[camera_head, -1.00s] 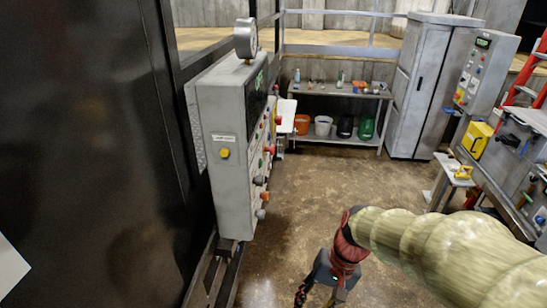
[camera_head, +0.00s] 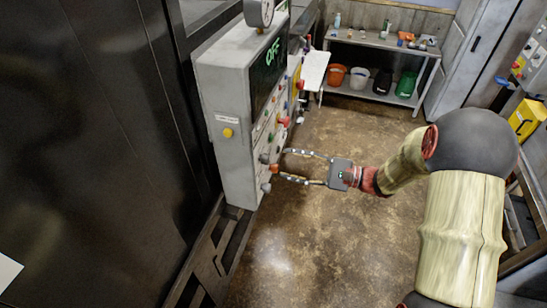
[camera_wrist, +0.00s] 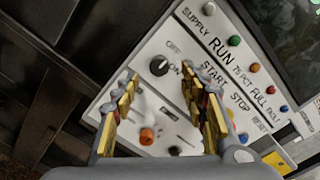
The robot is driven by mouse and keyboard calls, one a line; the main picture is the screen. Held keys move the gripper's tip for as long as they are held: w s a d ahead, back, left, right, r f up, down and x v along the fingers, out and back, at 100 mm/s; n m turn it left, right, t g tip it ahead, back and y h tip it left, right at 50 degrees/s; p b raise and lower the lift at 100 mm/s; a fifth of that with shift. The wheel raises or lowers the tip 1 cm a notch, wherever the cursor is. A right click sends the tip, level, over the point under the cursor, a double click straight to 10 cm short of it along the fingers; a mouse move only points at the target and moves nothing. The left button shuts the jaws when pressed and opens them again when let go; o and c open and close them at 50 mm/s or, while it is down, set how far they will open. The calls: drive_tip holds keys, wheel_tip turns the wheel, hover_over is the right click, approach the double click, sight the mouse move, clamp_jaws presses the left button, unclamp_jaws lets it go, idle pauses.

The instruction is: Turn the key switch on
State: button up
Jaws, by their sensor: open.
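A round dark switch (camera_wrist: 159,66) with OFF and ON lettering beside it sits on the panel in the wrist view. It shows between my fingertips, apart from both. I cannot make out a key in it. The grey control box (camera_head: 226,165) stands left of my gripper (camera_head: 285,163) in the head view. The gripper is open and faces the lower knobs from the right. Both fingers also show in the wrist view (camera_wrist: 164,76). The box's display (camera_head: 266,64) reads OFF in green. I cannot tell whether the fingertips touch the panel.
An orange knob (camera_wrist: 146,136) and another dark knob (camera_wrist: 175,150) lie low on the panel, near the fingers. Coloured buttons, such as a green one (camera_wrist: 234,41), fill the panel. A shelf (camera_head: 383,94) with buckets stands behind. The floor (camera_head: 335,240) is clear.

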sight(264, 159)
drive_tip(key=p+x, duration=0.1)
drive_tip(key=x, duration=0.5)
drive_tip(key=shift+a, duration=0.15)
drive_tip(key=shift+c, duration=1)
clamp_jaws()
drive_tip(key=shift+m, duration=0.3)
drive_tip(key=m+p, duration=0.6)
drive_tip(key=m, duration=0.5)
drive_tip(key=shift+f+m, duration=0.1)
drive_tip(key=shift+m, duration=0.3)
